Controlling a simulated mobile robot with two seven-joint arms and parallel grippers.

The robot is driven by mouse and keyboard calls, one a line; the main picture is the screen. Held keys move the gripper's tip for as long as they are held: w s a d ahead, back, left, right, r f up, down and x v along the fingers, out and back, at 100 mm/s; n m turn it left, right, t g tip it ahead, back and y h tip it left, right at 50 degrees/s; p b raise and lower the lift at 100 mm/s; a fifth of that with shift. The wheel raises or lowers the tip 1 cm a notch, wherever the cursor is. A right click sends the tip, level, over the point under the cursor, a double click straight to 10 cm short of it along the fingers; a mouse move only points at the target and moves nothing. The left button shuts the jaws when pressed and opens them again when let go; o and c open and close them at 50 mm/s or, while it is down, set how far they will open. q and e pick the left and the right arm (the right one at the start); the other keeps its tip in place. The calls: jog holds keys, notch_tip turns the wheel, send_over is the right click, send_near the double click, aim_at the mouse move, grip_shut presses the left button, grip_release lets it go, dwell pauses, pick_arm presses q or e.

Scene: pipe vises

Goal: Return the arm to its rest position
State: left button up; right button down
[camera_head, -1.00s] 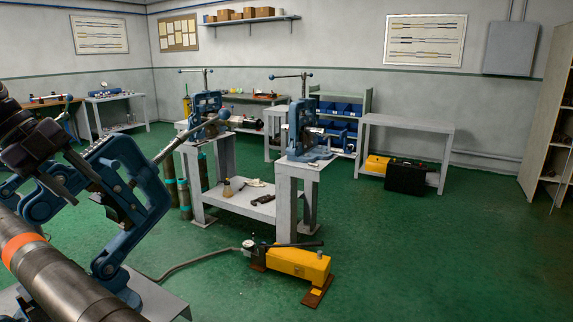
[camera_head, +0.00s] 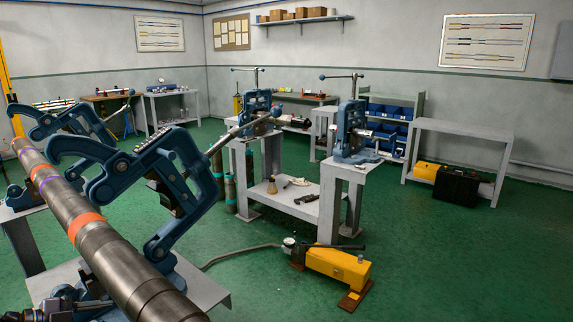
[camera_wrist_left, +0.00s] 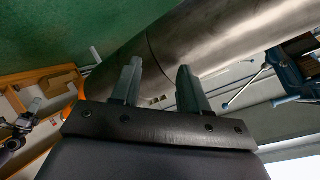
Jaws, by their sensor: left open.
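My left gripper (camera_wrist_left: 158,68) shows in the left wrist view with its two fingers apart and nothing between them. A long grey metal pipe (camera_wrist_left: 215,40) passes beyond the fingertips in that view; I cannot tell the exact gap. In the head view dark parts of my left arm (camera_head: 62,302) show at the bottom left corner, beside the near end of the pipe (camera_head: 115,262). The fingers cannot be made out there. The pipe lies in blue pipe vises, the nearer one (camera_head: 165,170) with its hooked frame tilted up. My right gripper is not in view.
Two blue vises (camera_head: 257,108) (camera_head: 352,130) stand on grey stands further back. A yellow hand pump (camera_head: 338,265) with a hose sits on the green floor. Green floor (camera_head: 470,265) is clear at the right. A grey table (camera_head: 465,128) stands against the back wall.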

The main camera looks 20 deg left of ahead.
pick_arm(q)
jog(key=s+d+f+n+t+y, duration=0.1)
jog(key=s+d+f+n+y, duration=0.1)
jog(key=s+d+f+n, duration=0.35)
jog(key=s+d+f+n+y, duration=0.2)
jog(key=s+d+f, duration=0.1)
jog(key=d+f, duration=0.55)
jog(key=s+d+n+g, duration=0.1)
jog(key=d+n, duration=0.1)
jog(key=d, duration=0.6)
jog(key=s+d+f+n, duration=0.1)
jog(key=d+n, duration=0.1)
jog(key=d, duration=0.6)
jog(key=shift+s+d+f+g, duration=0.2)
jog(key=shift+s+d+g, duration=0.05)
jog(key=shift+d+g, duration=0.15)
jog(key=shift+n, duration=0.25)
